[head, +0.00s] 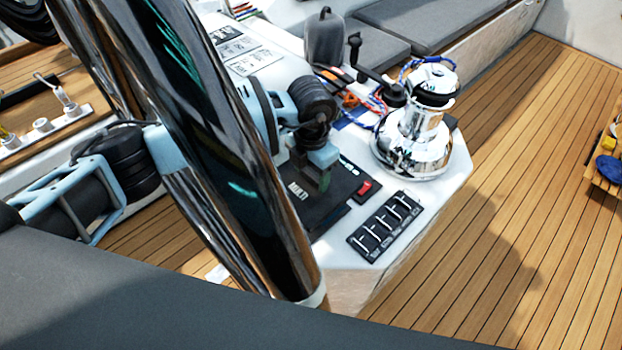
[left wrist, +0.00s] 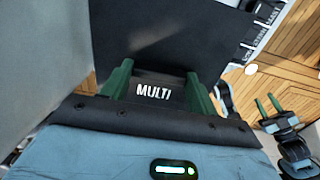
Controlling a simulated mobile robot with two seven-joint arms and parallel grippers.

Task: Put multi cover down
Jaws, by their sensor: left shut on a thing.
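The multi cover (left wrist: 153,91) is a black piece with white MULTI lettering, between the two green fingers of my left gripper (left wrist: 154,88) in the left wrist view. My left gripper (head: 318,178) is shut on it.
A chrome pole (head: 215,150) crosses close in front of the console. A red switch (head: 365,188), a switch strip (head: 385,226) and a chrome winch (head: 415,135) with a handle stand right of the gripper. The teak floor (head: 500,210) at right is mostly clear.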

